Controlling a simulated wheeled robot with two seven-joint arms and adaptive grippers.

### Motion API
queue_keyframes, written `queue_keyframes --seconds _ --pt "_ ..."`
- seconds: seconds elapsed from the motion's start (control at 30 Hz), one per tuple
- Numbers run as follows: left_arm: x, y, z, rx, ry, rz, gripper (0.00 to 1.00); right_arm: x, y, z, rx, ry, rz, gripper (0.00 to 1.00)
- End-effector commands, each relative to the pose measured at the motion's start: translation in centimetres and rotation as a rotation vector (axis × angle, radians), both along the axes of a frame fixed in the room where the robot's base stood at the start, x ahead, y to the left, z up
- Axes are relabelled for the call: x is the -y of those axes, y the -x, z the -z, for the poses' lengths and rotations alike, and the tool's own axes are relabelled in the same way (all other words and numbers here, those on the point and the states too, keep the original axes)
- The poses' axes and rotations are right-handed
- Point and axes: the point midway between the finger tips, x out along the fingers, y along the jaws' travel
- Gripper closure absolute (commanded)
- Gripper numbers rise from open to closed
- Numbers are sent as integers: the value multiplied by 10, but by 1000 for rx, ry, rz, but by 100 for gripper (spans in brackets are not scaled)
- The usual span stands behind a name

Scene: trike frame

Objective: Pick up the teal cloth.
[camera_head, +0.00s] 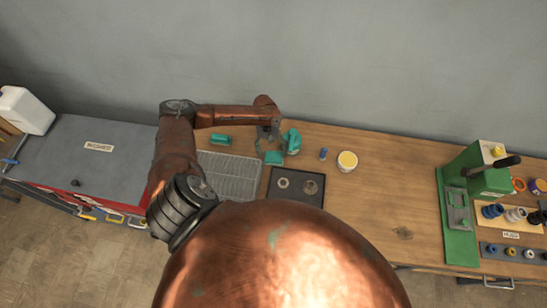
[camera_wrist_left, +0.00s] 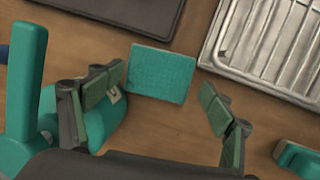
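The teal cloth (camera_head: 274,157) is a small flat square on the wooden bench, between the wire rack and a teal bottle-like object. It also shows whole in the left wrist view (camera_wrist_left: 162,72), lying flat beyond the fingertips. My left gripper (camera_head: 268,136) is over the bench beside the cloth. In the left wrist view its two padded fingers (camera_wrist_left: 163,92) are spread wide with nothing between them, one on each side of the cloth's near edge. I cannot tell the exact height above the bench. My right gripper is not in view.
The teal bottle-like object (camera_head: 292,141) stands close to the left gripper. Around the cloth are a wire rack (camera_head: 232,176), a dark tray (camera_head: 314,199) with rings, a teal object (camera_head: 220,139), a blue item (camera_head: 323,154) and a yellow tub (camera_head: 347,161).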

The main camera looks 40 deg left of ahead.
Motion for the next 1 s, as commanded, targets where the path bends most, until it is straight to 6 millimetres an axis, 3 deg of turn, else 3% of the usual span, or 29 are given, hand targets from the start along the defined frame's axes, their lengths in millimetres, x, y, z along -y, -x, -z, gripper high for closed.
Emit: queue_keyframes --seconds 0.2,0.4,0.6,0.9,1.0 --pt "5 2 17 1 1 2 24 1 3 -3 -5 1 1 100" --pt "5 2 18 1 1 1 24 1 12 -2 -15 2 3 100" --pt "5 2 17 1 1 1 37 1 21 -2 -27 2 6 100" --pt "5 3 17 -1 1 1 57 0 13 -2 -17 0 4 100" --pt "5 3 17 -1 1 1 58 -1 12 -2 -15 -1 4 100"
